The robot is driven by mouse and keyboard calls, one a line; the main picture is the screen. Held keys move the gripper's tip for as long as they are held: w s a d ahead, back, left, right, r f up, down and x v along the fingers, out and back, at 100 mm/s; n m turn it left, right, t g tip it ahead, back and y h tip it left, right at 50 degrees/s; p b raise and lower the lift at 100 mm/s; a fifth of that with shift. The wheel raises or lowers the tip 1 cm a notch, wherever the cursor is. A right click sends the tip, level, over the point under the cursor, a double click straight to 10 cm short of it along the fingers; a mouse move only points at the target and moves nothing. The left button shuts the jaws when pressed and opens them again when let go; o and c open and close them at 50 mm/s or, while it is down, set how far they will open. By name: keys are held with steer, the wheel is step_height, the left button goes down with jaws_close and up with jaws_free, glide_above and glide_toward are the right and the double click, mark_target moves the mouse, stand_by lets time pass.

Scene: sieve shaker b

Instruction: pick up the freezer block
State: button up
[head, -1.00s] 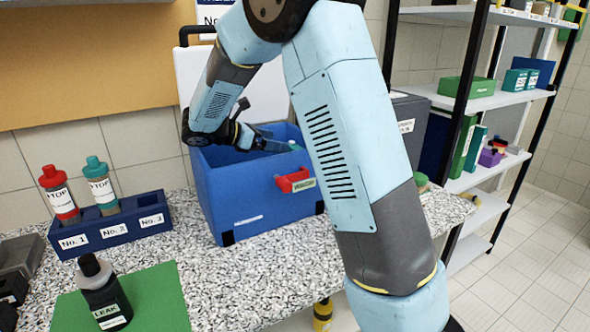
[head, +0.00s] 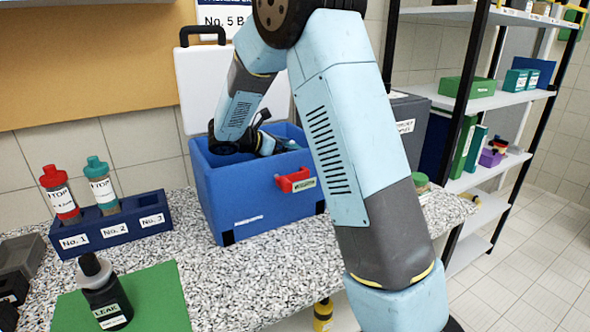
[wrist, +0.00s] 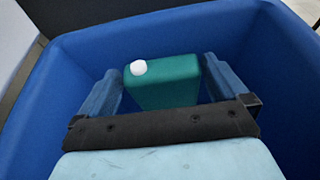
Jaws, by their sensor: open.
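The freezer block, a teal-green block with a white cap (wrist: 165,88), is inside the blue cool box (head: 245,205). In the wrist view it lies between the two blue fingers of my gripper (wrist: 162,72). The fingers are open, one on each side, with a small gap at the left; whether the right finger touches it I cannot tell. In the head view my gripper (head: 272,144) is down in the box mouth, and the box walls mostly hide the block.
The box's white lid (head: 205,85) stands open behind it. A blue rack (head: 112,228) with red-capped and teal-capped bottles is at left. A black bottle (head: 104,296) stands on a green mat (head: 160,300). Grey-black shelves stand at right.

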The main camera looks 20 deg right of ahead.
steer(key=c, duration=1.5)
